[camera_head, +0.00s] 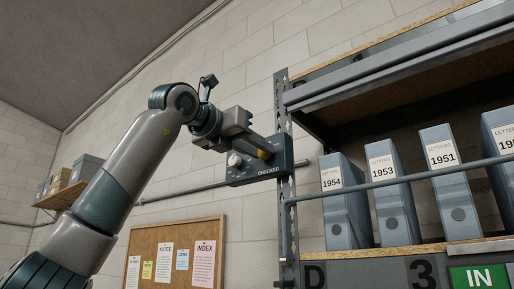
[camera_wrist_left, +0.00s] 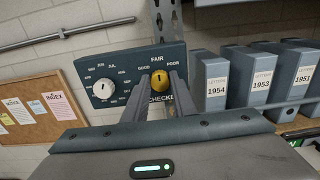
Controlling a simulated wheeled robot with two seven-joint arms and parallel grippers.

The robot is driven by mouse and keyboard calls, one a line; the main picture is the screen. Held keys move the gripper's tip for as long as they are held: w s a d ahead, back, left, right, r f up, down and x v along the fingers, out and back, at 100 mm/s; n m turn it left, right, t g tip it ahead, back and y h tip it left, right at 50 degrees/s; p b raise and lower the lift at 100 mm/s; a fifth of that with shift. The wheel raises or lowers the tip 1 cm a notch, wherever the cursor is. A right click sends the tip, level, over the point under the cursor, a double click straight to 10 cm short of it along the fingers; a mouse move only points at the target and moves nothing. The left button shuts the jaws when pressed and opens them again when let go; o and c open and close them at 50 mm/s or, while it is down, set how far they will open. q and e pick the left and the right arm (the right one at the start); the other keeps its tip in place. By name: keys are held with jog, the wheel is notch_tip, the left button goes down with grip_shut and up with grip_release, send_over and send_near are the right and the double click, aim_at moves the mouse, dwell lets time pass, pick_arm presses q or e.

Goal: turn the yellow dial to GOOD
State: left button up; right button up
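The yellow dial (camera_wrist_left: 160,79) sits on a blue-grey panel (camera_wrist_left: 125,62) marked GOOD at left, FAIR at top and POOR at right. Its dark mark points up, towards FAIR. In the head view the dial (camera_head: 264,154) is partly hidden by my left gripper (camera_head: 261,148). In the left wrist view the two fingers of my left gripper (camera_wrist_left: 162,84) stand apart, one on each side of the dial. I cannot tell whether they touch it. The word CHECKED is partly covered by the fingers. My right gripper is not in view.
A white knob (camera_wrist_left: 103,87) is on the same panel, left of the dial. The panel is by a perforated shelf post (camera_head: 284,120). Blue letter boxes (camera_head: 345,205) stand on the shelf at right. A notice board (camera_head: 180,255) hangs below, and a conduit (camera_head: 180,192) runs along the wall.

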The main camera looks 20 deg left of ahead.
pick_arm(q)
jog(key=shift+c, duration=1.1)
jog(key=shift+n, duration=0.3)
jog(key=shift+a+n+b, duration=0.15)
jog(key=shift+n+b, duration=2.5)
jog(key=shift+n, duration=2.15)
jog(key=shift+r, duration=0.1)
jog(key=o, duration=1)
